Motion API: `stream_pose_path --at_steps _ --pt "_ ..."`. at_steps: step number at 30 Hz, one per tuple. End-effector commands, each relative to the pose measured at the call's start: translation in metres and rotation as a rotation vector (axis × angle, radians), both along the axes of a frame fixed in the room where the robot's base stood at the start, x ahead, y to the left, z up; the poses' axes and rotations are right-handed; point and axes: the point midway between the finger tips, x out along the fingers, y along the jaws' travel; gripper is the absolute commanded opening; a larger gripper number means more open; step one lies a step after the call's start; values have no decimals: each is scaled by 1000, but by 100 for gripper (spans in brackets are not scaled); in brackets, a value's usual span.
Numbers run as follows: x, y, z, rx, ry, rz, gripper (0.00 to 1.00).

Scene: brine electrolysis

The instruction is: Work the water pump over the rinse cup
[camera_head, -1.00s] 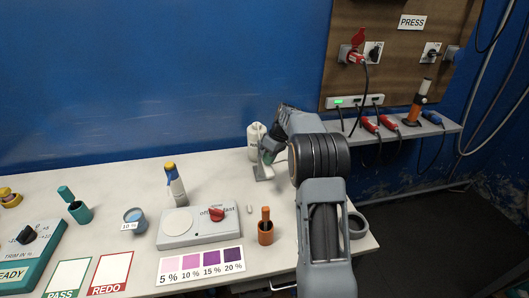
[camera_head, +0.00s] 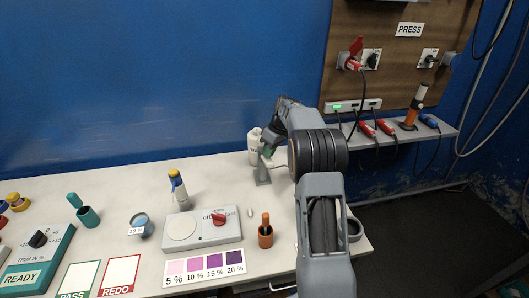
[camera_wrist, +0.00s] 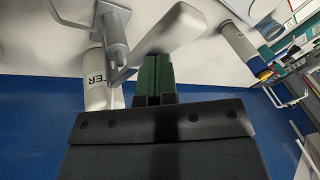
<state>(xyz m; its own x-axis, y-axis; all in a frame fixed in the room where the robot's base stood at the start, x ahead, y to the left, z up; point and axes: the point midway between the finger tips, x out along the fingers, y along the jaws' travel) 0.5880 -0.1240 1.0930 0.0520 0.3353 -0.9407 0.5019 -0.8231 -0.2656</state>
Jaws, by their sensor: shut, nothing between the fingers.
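A white water bottle (camera_head: 253,147) stands at the back of the bench, and part of its label, "TER", reads in the wrist view (camera_wrist: 96,72). Beside it is a grey pump stand (camera_head: 262,175), whose metal post also shows in the wrist view (camera_wrist: 114,38). A white rounded arm-like piece (camera_wrist: 178,30) lies just beyond my fingertips. My gripper (camera_head: 266,150) is above the stand, its green fingers (camera_wrist: 153,72) shut together and empty. I cannot tell whether they touch the white piece. I cannot identify the rinse cup for sure.
A grey ring-shaped holder (camera_head: 355,228) sits by my forearm at the bench's right end. The wall behind is close.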

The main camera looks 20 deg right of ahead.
Motion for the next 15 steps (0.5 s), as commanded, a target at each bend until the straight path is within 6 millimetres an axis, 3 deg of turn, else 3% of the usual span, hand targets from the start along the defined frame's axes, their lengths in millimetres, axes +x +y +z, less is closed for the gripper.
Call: stream_pose_path --at_steps 8,15 --pt "0 0 2 0 0 0 0" --pt "8 -1 25 -1 0 0 0"
